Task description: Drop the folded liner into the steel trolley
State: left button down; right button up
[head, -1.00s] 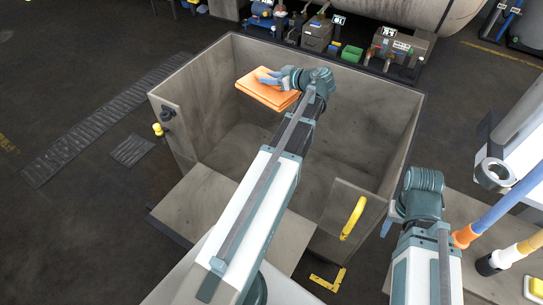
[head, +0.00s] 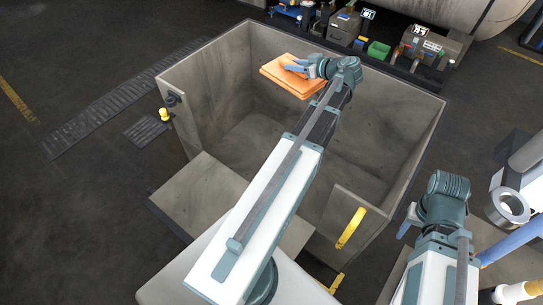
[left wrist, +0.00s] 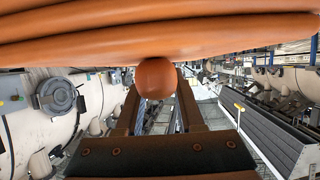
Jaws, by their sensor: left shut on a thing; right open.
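The folded orange liner (head: 292,76) is held by my left gripper (head: 296,67) over the grey steel trolley (head: 395,92), towards its back wall. My left gripper is shut on the liner, which shows as a flat folded stack. In the left wrist view, the liner's layered orange folds (left wrist: 120,35) fill the top of the picture. The trolley is an open-topped box, and its visible floor is bare. My right gripper (head: 410,222) is open and empty, to the right of the trolley, partly hidden by its own arm.
Small machines and a green box (head: 378,50) stand behind the trolley. A yellow handle (head: 351,228) is on the trolley's near panel. A bench with a steel ring (head: 507,206) and tubes is at right.

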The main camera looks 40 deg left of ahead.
aim_at(294, 76)
pick_arm(q)
jog(key=shift+f+b, duration=1.95)
jog(key=shift+f, duration=0.35)
jog(key=shift+c, duration=2.2)
grip_release()
jog(key=p+v, duration=0.5)
jog(key=v, duration=0.9)
jog(key=shift+s+a+f, duration=0.1)
